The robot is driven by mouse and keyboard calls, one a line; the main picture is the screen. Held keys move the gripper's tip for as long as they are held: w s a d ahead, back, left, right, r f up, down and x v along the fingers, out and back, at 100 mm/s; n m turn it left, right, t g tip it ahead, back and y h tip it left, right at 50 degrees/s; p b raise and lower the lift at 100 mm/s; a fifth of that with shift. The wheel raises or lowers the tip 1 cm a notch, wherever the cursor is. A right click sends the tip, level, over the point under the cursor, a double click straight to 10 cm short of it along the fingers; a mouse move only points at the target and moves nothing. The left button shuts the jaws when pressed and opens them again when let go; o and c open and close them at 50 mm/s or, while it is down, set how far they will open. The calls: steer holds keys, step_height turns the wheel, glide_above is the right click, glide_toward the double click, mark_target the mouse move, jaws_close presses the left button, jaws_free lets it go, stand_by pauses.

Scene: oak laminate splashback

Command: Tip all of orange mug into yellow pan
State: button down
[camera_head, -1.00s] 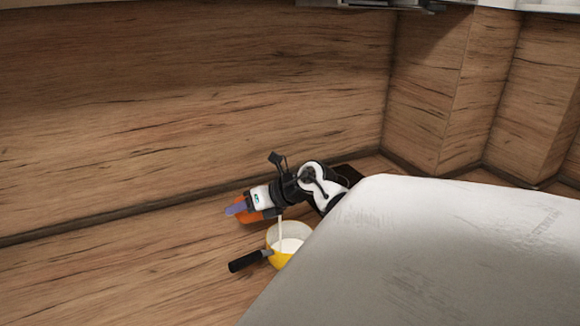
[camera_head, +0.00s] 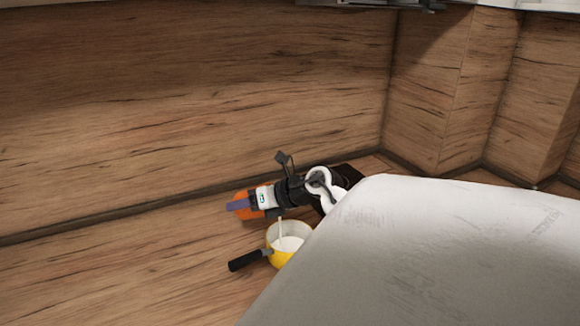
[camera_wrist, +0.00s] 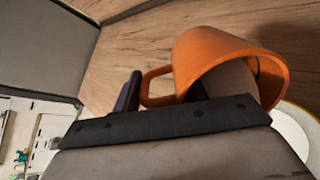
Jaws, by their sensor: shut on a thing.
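The orange mug (camera_head: 243,212) is held in my gripper (camera_head: 252,203), tilted, above and to the left of the yellow pan. In the wrist view the orange mug (camera_wrist: 215,62) shows its rim and handle, with my gripper (camera_wrist: 190,92) shut on it and one finger inside the rim. The yellow pan (camera_head: 275,257) stands on the wooden counter with its black handle (camera_head: 249,261) toward the lower left. A thin white stream (camera_head: 281,229) falls into the pan, where white content shows. The pan's rim (camera_wrist: 300,112) shows at the right of the wrist view, partly hidden.
A wooden splashback (camera_head: 200,110) rises behind the counter (camera_head: 150,270). A large pale surface hides the pan's right side and the lower right. The counter left of the pan is clear.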

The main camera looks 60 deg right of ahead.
steer(key=shift+s+d+r+t+b, duration=0.1)
steer(key=shift+s+r+t+b, duration=0.25)
steer(key=shift+t+b, duration=0.7)
steer(key=shift+s+d+r+t+y+b, duration=0.25)
steer(key=shift+s+b, duration=0.3)
steer(key=shift+b, duration=0.5)
steer(key=shift+s+r+t+y+b, duration=0.25)
steer(key=shift+s+b, duration=0.25)
steer(key=shift+b, duration=0.5)
steer(key=shift+s+d+r+t+b, duration=0.1)
steer(key=shift+s+r+t+b, duration=0.25)
steer(key=shift+t+b, duration=0.6)
steer(key=shift+s+d+r+t+b, duration=0.1)
steer(key=shift+s+r+t+b, duration=0.2)
steer(key=shift+b, duration=1.1)
